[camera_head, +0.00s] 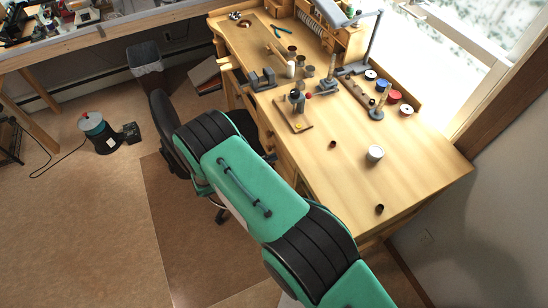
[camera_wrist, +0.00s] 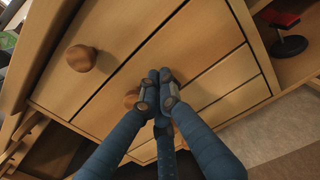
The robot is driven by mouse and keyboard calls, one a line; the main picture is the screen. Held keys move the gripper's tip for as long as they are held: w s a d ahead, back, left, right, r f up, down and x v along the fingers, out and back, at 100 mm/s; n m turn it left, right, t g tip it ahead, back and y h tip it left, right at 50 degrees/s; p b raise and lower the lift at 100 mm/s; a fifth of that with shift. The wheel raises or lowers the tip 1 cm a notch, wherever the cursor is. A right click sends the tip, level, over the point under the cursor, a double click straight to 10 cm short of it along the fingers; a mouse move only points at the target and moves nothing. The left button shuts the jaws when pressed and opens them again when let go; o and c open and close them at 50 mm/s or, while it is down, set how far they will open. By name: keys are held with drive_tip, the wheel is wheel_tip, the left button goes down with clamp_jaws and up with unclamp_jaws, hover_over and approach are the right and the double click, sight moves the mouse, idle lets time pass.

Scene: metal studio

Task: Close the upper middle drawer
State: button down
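In the wrist view, my gripper (camera_wrist: 158,92) has dark blue fingers with their tips drawn together, and I see nothing between them. The tips are in front of a wooden drawer front (camera_wrist: 195,45). Its round wooden knob (camera_wrist: 130,97) is partly hidden behind the fingers. A neighbouring drawer front (camera_wrist: 110,25) with a round knob (camera_wrist: 81,58) shows to the left. I cannot tell whether the tips touch the wood or how far any drawer stands out. In the head view, my green arm hides the gripper and most of the drawers under the workbench (camera_head: 330,180).
The bench top carries a white cup (camera_head: 375,153), a small stand on a wooden base (camera_head: 296,110) and several spools. A black office chair (camera_head: 165,115) stands left of my arm. A grey bin (camera_head: 146,60) is behind it.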

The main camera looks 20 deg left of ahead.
drive_tip(key=v, duration=1.2)
drive_tip(key=shift+a+p, duration=0.15)
drive_tip(key=shift+p, duration=0.3)
drive_tip(key=shift+r, duration=0.1)
